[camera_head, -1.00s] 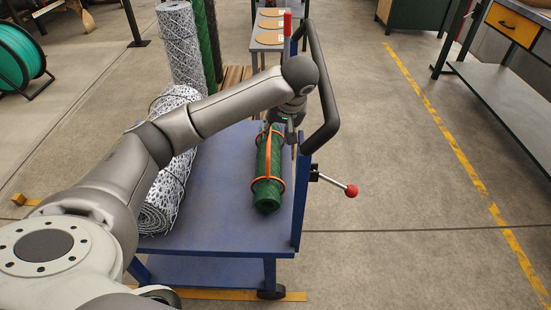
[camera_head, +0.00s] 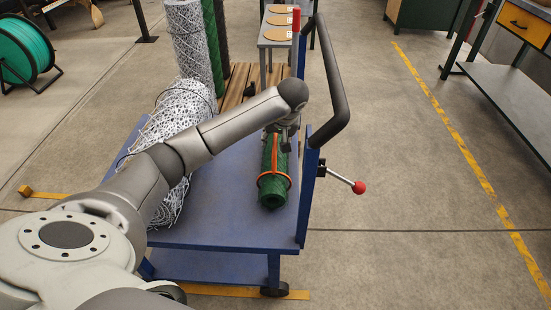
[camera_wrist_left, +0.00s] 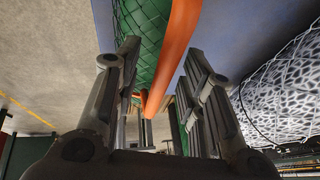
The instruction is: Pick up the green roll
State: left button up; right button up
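The green roll (camera_head: 271,187) is a mesh cylinder with orange strapping, lying lengthwise on the blue cart top (camera_head: 222,222). My left gripper (camera_head: 283,143) is over the roll's far part and hides some of it. In the left wrist view, the fingers (camera_wrist_left: 162,62) stand apart, with the green roll (camera_wrist_left: 145,30) and an orange strap between and beyond them. The left finger overlaps the roll's edge in the picture; I cannot tell whether either finger touches it. My right gripper is not in view.
A white mesh roll (camera_head: 185,115) lies on the cart left of the green roll. The cart's blue handle frame (camera_head: 309,185) and a red-knobbed lever (camera_head: 359,187) stand close on the right. Upright mesh rolls (camera_head: 187,45) stand behind.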

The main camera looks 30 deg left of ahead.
pick_arm(q)
grip_shut()
dwell(0.3)
jog(key=shift+w+r, duration=0.1)
